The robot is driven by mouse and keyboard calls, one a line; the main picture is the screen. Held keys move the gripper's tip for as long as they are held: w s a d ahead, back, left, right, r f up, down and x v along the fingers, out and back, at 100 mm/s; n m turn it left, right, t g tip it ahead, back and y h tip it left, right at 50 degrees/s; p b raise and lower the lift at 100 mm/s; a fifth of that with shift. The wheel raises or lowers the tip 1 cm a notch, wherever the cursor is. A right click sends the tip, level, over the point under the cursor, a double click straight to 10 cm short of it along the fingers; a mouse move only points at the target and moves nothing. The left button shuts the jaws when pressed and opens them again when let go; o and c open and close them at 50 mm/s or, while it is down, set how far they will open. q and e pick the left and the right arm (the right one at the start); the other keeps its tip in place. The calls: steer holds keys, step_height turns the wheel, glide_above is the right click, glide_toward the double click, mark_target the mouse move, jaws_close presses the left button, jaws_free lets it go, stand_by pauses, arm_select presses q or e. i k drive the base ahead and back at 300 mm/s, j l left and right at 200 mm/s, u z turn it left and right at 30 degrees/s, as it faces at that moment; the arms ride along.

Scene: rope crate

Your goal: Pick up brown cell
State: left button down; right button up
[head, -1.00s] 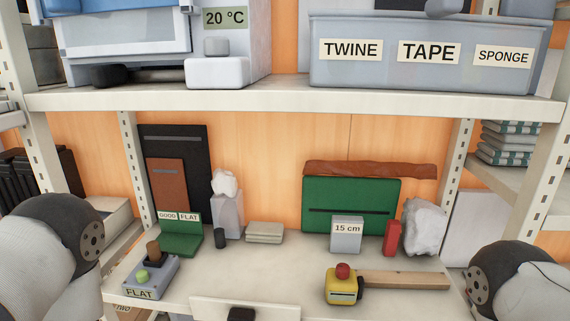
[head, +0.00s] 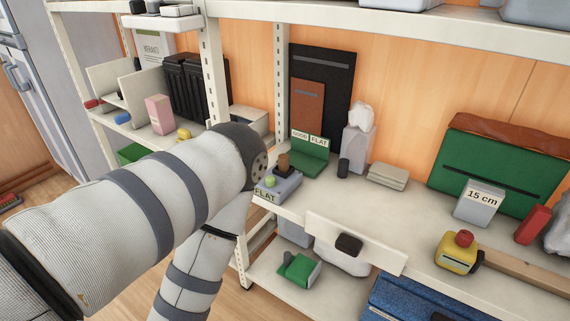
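A small upright brown cylinder (head: 283,161), which looks like the brown cell, stands at the grey box labelled FLAT (head: 279,187) in the head view. A round green piece (head: 269,181) is in front of it on the box. Behind is a green stand (head: 311,160) with GOOD and FLAT labels. A dark upright cylinder (head: 344,166) stands to its right. My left arm comes in from the left, with its dark joint close to the FLAT box in the picture. My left gripper is outside the picture. My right arm and gripper are not in view.
The shelf board (head: 385,210) is bare in the middle. A white panel (head: 378,248) with a black knob is at its front edge. A yellow box with a red button (head: 459,251), a 15 cm box (head: 480,203) and a red block (head: 532,224) are to the right.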

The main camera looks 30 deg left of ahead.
mark_target(283, 159)
steer(key=u, duration=1.1)
